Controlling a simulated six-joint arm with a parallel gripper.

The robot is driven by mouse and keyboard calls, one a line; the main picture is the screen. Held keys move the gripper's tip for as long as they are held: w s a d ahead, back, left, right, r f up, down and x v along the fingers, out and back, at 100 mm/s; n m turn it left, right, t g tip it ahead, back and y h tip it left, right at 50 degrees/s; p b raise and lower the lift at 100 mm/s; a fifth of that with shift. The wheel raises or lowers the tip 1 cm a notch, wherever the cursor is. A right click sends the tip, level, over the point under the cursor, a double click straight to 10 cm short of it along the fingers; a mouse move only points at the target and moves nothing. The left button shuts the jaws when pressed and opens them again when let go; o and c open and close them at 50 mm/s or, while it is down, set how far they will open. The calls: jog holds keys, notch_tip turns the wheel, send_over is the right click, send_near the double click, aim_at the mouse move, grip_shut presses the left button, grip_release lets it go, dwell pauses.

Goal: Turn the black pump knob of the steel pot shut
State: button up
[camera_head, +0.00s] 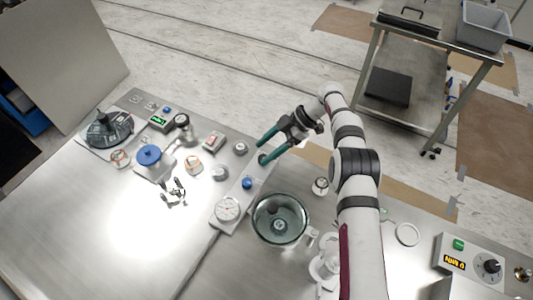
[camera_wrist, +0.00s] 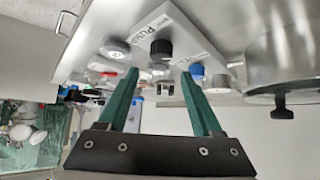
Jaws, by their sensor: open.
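The black pump knob (camera_head: 262,158) is on a pale panel by the steel pot (camera_head: 256,213). In the wrist view the black knob (camera_wrist: 161,48) stands beside the label "PUMP", with a blue knob (camera_wrist: 196,70) to its right. The pot's steel side (camera_wrist: 285,45) shows at the right edge there. My gripper (camera_head: 263,153) is open, its green fingers reaching down to the left at the black knob. In the wrist view the knob appears beyond and between the fingertips (camera_wrist: 158,73). Contact cannot be told.
On the same panel are a blue knob (camera_head: 247,183) and a round dial gauge (camera_head: 227,209). Several small devices and a blue-lidded item (camera_head: 149,155) stand to the left. A control box (camera_head: 468,262) is at lower right. Bare steel bench lies at lower left.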

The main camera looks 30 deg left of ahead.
jog(key=w+d+r, duration=0.1)
jog(key=d+r, duration=0.7)
jog(key=d, duration=0.3)
jog(key=shift+w+d+r, duration=0.15)
jog(key=shift+w+d, duration=0.15)
jog(key=shift+w, duration=0.1)
